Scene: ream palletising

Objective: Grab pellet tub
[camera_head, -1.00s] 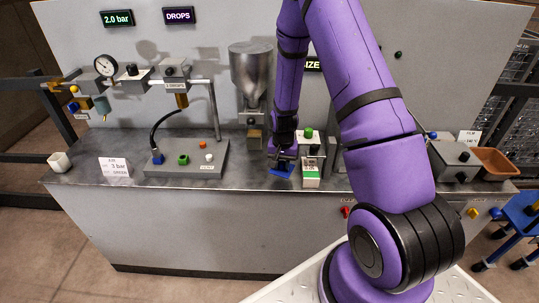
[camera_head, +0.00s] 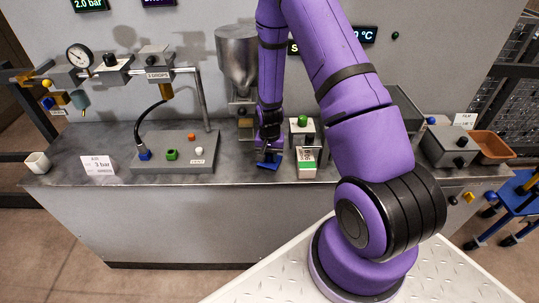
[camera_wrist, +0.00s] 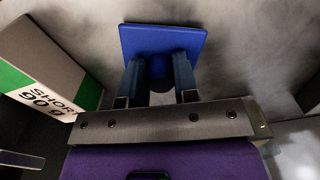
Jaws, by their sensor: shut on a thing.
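My gripper (camera_head: 268,152) is at the counter's front, below and right of the metal hopper. In the wrist view its two fingers (camera_wrist: 158,78) are closed on the round knob of a blue square-plated piece (camera_wrist: 162,38). The blue piece also shows under my gripper in the head view (camera_head: 268,163). I cannot tell whether it touches the counter. No tub is plainly labelled as pellets. A white and green box (camera_head: 306,162) stands just right of the blue piece, apart from it; its printed side shows in the wrist view (camera_wrist: 45,85). An open brown tub (camera_head: 494,146) sits at the far right.
The grey counter (camera_head: 110,187) holds a fixture plate (camera_head: 172,160) at left and a cream cup (camera_head: 37,163) at the left end. The hopper (camera_head: 238,62) stands behind my gripper. A grey box with a knob (camera_head: 450,146) is beside the brown tub.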

